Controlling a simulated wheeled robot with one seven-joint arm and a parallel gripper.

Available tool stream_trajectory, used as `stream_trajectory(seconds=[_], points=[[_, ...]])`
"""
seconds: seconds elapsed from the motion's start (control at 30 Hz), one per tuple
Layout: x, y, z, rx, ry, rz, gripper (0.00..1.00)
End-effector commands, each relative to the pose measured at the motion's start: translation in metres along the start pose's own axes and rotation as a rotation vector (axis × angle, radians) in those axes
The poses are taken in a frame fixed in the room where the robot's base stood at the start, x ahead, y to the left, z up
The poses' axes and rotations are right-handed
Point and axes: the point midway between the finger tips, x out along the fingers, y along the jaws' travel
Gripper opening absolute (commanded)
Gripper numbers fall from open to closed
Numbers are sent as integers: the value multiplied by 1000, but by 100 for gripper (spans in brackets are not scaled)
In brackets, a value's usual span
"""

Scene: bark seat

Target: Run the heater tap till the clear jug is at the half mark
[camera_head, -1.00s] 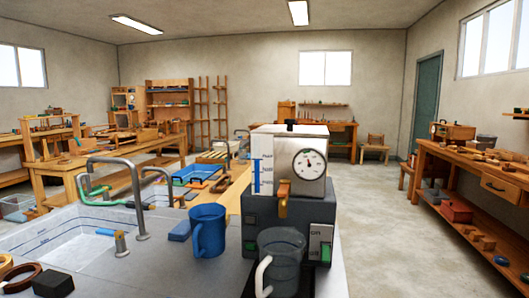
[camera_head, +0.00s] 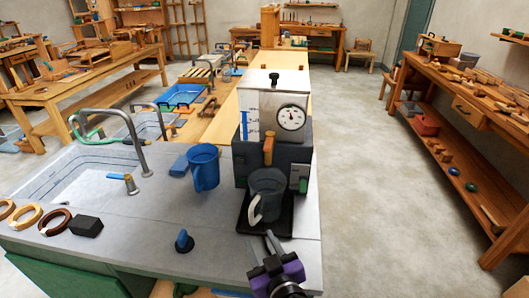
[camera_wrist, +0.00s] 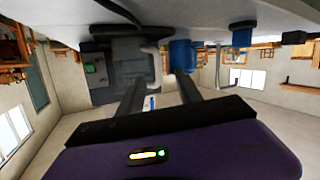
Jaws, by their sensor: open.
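The heater (camera_head: 275,105) is a steel tank on a dark base, with a round gauge and a blue level strip on its front. Its tap (camera_head: 268,150) has an orange-brown handle. The clear jug (camera_head: 268,194) looks grey and see-through; it stands upright on a black tray (camera_head: 247,222) below the tap, its pale handle to the left. Its water level and half mark cannot be made out. My gripper (camera_head: 270,243) is in front of the tray, apart from the jug, open and empty. In the wrist view the heater (camera_wrist: 125,72) appears upside down beyond the fingers.
A blue jug (camera_head: 204,168) stands left of the heater, by a blue block (camera_head: 179,165). A blue knob (camera_head: 184,241), a dark block (camera_head: 86,226) and a sink with a bent faucet (camera_head: 139,145) share the counter. The floor to the right is clear.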

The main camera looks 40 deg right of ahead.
Motion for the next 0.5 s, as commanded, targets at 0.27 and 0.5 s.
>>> stream_trajectory(seconds=[0.27, 0.5], points=[[68, 47, -106, 101, 101, 286, 42], [86, 79, -166, 188, 173, 458, 42]])
